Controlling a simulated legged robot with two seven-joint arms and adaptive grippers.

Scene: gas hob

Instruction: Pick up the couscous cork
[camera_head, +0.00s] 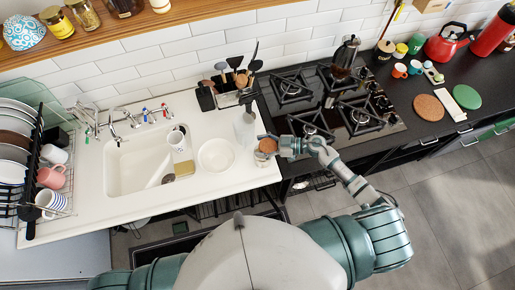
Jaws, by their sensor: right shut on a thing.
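The couscous cork (267,145) is a round brown stopper at the right front end of the white counter. A small glass jar (262,158) shows just below it. I cannot tell whether the cork sits in the jar's mouth or is slightly above it. My right gripper (276,146) comes in from the right, at the front edge of the hob, and is shut on the cork's right side. Its fingertips are small in this view and partly hide the cork. My left gripper is out of view.
A clear bottle (244,128) stands close behind the cork, with a white plate (216,155) to its left. The utensil holder (234,93) is farther back. The gas hob (335,105) lies to the right, and the sink (140,165) to the left.

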